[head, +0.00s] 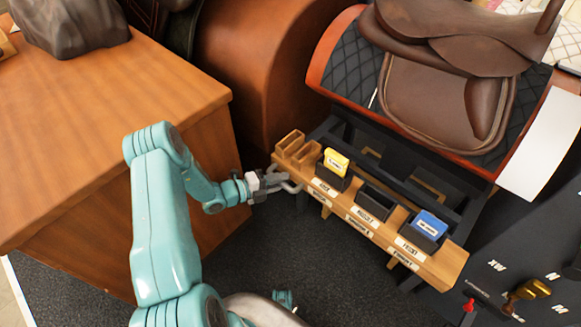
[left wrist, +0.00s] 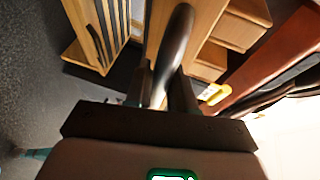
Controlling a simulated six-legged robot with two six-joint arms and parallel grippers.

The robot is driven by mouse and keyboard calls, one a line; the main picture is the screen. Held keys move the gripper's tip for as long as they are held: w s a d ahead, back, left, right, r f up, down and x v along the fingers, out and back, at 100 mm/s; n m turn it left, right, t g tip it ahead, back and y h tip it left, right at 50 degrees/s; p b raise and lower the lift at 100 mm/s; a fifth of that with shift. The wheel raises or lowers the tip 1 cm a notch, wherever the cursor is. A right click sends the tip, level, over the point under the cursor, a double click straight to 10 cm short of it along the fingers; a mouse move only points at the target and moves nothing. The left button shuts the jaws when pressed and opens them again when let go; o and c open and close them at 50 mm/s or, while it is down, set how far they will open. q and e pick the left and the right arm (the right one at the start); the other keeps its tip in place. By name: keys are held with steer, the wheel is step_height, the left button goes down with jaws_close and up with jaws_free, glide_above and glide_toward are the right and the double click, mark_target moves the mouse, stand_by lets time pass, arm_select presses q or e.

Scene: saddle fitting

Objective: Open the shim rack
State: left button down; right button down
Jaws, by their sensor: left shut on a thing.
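The shim rack (head: 384,222) is a long wooden piece with white labels along its front, below the saddle stand. It bears dark pockets; one holds a yellow block (head: 336,161), one a blue block (head: 429,225), and the pocket between looks empty. A grey curved handle (head: 291,187) sits at the rack's left end. My left gripper (head: 272,184) is shut on this handle. In the left wrist view the handle is a dark bar (left wrist: 174,48), and my left gripper (left wrist: 166,92) has a finger on either side of it. My right gripper is not in view.
A brown saddle (head: 440,85) sits on a quilted pad above the rack. A wooden cabinet (head: 100,130) stands close on the left of my arm. A dark panel with a brass lever (head: 528,290) is at lower right. Dark floor (head: 330,270) lies free in front of the rack.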

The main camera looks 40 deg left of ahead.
arm_select(q)
steer(key=shift+s+a, duration=0.15)
steer(key=shift+s, duration=0.5)
steer(key=shift+s+a, duration=0.15)
steer(key=shift+s, duration=0.45)
steer(key=c, duration=1.3)
jaws_free()
steer(key=shift+c, duration=0.2)
steer(key=shift+d+r, duration=0.1)
